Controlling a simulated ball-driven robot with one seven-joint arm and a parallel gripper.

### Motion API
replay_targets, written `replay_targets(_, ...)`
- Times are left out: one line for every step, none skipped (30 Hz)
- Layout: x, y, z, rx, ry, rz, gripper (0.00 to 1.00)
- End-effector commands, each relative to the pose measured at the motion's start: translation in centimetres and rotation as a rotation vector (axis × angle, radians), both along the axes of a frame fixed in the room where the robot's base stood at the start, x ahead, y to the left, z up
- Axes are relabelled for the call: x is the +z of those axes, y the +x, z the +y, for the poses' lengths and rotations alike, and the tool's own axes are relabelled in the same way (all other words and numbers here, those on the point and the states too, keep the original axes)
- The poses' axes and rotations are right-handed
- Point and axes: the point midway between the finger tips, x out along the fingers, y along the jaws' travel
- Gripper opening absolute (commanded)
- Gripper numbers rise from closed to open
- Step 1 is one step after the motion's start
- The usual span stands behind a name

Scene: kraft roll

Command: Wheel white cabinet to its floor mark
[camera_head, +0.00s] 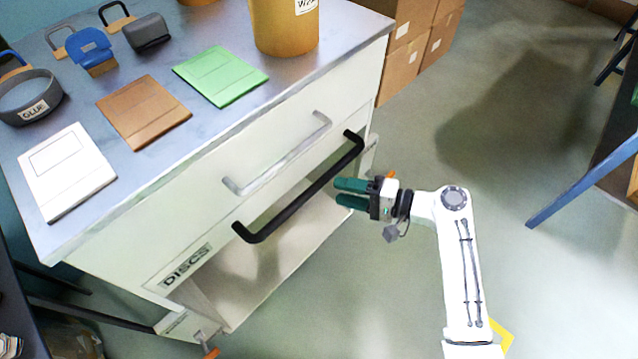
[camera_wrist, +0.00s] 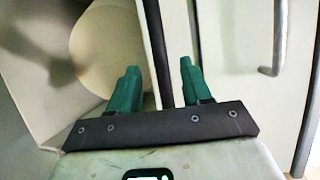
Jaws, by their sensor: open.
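The white cabinet (camera_head: 235,215) stands at left with a grey top, a silver drawer handle (camera_head: 278,158), a DISCS label and an open lower compartment. A black bar handle (camera_head: 300,192) sticks out from its front. My gripper (camera_head: 338,192) has green fingers, is open, and is close to the bar's right part. In the wrist view, the bar (camera_wrist: 157,40) lines up between the two fingers; I cannot tell whether it is within their reach. A yellow floor marking (camera_head: 504,334) shows partly behind my arm.
Green, brown and white flat pads (camera_head: 220,75), a GLUE container (camera_head: 30,97) and a tan cylinder (camera_head: 284,25) stand on the cabinet top. Cardboard boxes (camera_head: 400,62) are behind it. A blue-legged table (camera_head: 585,182) is at right. The floor between is clear.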

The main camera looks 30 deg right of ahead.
Motion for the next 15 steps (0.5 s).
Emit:
replay_targets(-0.2, 0.6, 0.6, 0.003, -0.001, 0.002, 0.48)
replay_targets(-0.3, 1.0, 1.0, 0.003, -0.001, 0.001, 0.48)
replay_targets(-0.4, 1.5, 1.5, 0.005, -0.001, 0.001, 0.48)
replay_targets(-0.5, 2.0, 1.8, 0.004, -0.001, 0.001, 0.48)
replay_targets(-0.6, 2.4, 2.2, 0.005, -0.001, 0.001, 0.48)
replay_targets(-0.7, 2.9, 2.7, 0.005, -0.002, 0.001, 0.48)
replay_targets(-0.8, 3.3, 3.0, 0.005, -0.003, 0.001, 0.48)
replay_targets(-1.0, 3.7, 3.4, 0.005, -0.003, 0.002, 0.48)
replay_targets(-1.1, 4.3, 3.8, 0.005, -0.003, 0.001, 0.48)
replay_targets(-1.2, 4.6, 4.1, 0.006, -0.004, 0.001, 0.48)
replay_targets(-1.3, 4.9, 4.4, 0.004, -0.003, 0.002, 0.48)
replay_targets(-1.4, 5.3, 4.7, 0.004, -0.003, 0.002, 0.48)
replay_targets(-1.4, 5.6, 5.0, 0.004, -0.003, 0.001, 0.48)
replay_targets(-1.5, 5.8, 5.2, 0.004, -0.003, 0.001, 0.48)
replay_targets(-1.6, 6.1, 5.4, 0.004, -0.003, 0.001, 0.48)
